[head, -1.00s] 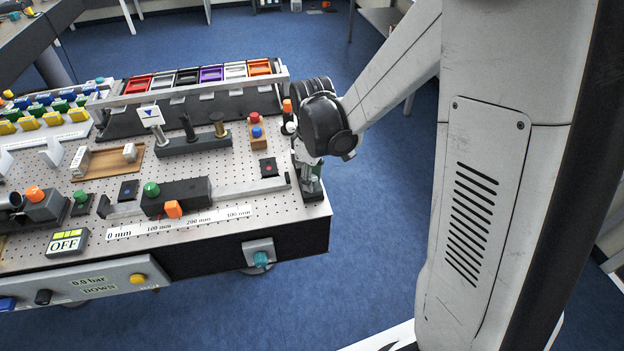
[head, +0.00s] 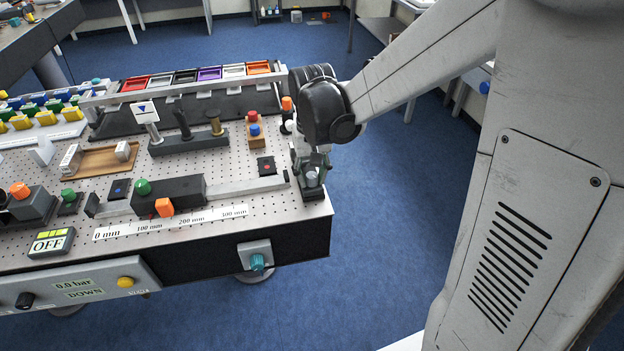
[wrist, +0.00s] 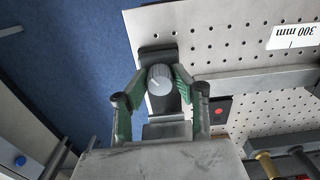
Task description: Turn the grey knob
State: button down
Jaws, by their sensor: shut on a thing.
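The grey knob (wrist: 160,80) is round, with a pale pointer line on its face, and sits on a dark base (wrist: 158,54) near the table's corner. In the wrist view my gripper (wrist: 160,82) has its two green fingers on either side of the knob, shut on it. In the head view my gripper (head: 312,166) points down at the right end of the perforated table, and the knob (head: 312,177) shows small between the fingers on its dark base. Where the fingertips meet the knob is partly hidden.
The perforated table top (head: 270,210) ends just right of my gripper. A grey rail (head: 245,187) and a black block with a red dot (head: 266,166) lie to the left. A teal knob (head: 257,262) is on the front side.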

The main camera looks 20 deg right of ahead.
aim_at(312, 176)
jog(key=shift+m+b, duration=0.35)
jog(key=shift+m, duration=0.85)
jog(key=c, duration=1.4)
grip_release()
notch_tip(312, 176, up, 12)
jog(key=shift+r, duration=0.1)
jog(key=s+n+t, duration=0.1)
jog(key=s+t, duration=0.1)
jog(key=s, duration=0.3)
jog(key=s+n+t, duration=0.1)
jog(key=s+t, duration=0.1)
jog(key=s, duration=0.3)
jog(key=s+n+t, duration=0.1)
jog(key=s+t, duration=0.2)
jog(key=s, duration=0.3)
jog(key=shift+f, duration=0.35)
